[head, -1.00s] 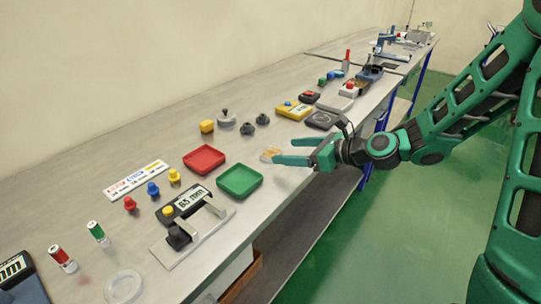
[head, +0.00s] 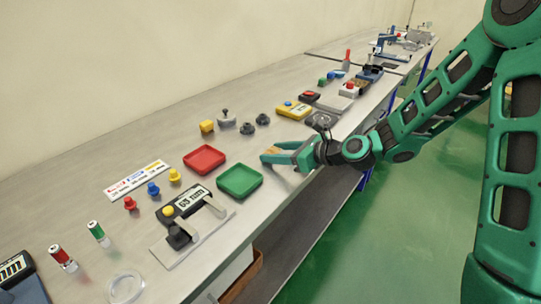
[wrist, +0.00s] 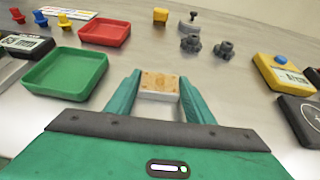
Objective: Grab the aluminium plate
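A small block or plate (wrist: 158,84) with a tan, wood-like top and a pale front edge lies on the bench; nothing else in view is clearly an aluminium plate. In the wrist view it lies between the fingertips of my gripper (wrist: 160,88), one green finger on each side. The fingers stand apart, and I cannot tell whether they touch it. In the head view my gripper (head: 267,154) is low over the bench's front edge, and its fingers mostly hide the tan piece.
A green tray (head: 240,181) stands close to the left of my gripper, with a red tray (head: 205,159) behind it. Dark knobs (head: 247,127) stand behind. A yellow device (head: 294,110) and a dark round-topped device (head: 321,121) are to the right. Bare bench lies between them.

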